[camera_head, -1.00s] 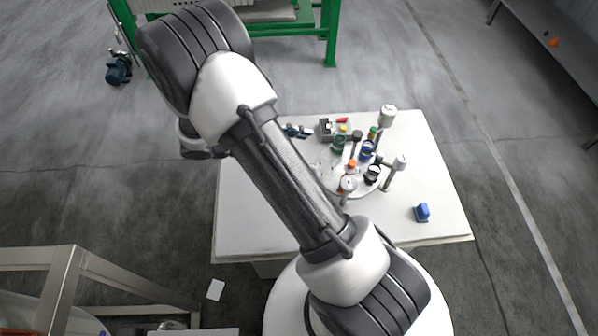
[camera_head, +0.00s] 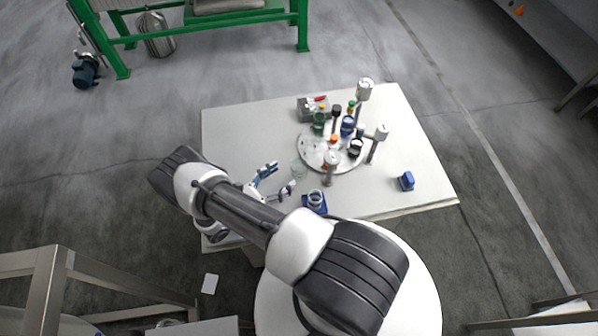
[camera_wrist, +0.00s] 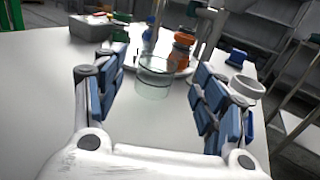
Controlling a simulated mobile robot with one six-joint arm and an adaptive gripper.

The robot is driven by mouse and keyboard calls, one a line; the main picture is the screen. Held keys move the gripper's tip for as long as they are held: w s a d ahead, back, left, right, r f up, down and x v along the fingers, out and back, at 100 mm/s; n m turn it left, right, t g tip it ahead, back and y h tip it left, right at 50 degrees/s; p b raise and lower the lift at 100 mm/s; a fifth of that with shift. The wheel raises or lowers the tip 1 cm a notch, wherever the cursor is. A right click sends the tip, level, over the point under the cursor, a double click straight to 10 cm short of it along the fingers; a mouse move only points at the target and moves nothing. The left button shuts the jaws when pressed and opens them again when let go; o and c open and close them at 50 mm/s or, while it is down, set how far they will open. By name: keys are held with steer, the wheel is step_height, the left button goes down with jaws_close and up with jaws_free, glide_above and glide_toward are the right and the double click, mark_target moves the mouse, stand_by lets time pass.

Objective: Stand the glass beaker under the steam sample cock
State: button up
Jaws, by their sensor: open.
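The clear glass beaker (camera_head: 299,169) stands on the white table, just left of a round plate. In the wrist view the beaker (camera_wrist: 154,78) is upright ahead of my gripper, between the lines of the two fingers and a little beyond their tips. My gripper (camera_head: 278,181) is open and empty, low over the table; its blue-padded fingers (camera_wrist: 160,95) are spread wide. I cannot pick out the steam sample cock for sure. Posts with pale heads stand around the plate, one at the front (camera_head: 331,158), one at the right (camera_head: 381,131), one at the back (camera_head: 365,86).
The round plate (camera_head: 310,153) carries several bottles with coloured lids. A blue holder with a pale round cup (camera_head: 315,199) is right of my gripper. A blue block (camera_head: 406,181) lies farther right. A grey box (camera_head: 313,110) is at the back. The table's left part is clear.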

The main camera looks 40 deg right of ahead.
mark_target(293, 171)
steer(key=shift+d+f, duration=0.55)
steer(key=shift+d, duration=0.3)
steer(key=shift+s+d, duration=0.1)
steer(key=shift+d, duration=2.8)
steer(key=shift+c, duration=0.2)
steer(key=c, duration=1.2)
step_height(293, 171, up, 20)
steer(key=p, duration=0.5)
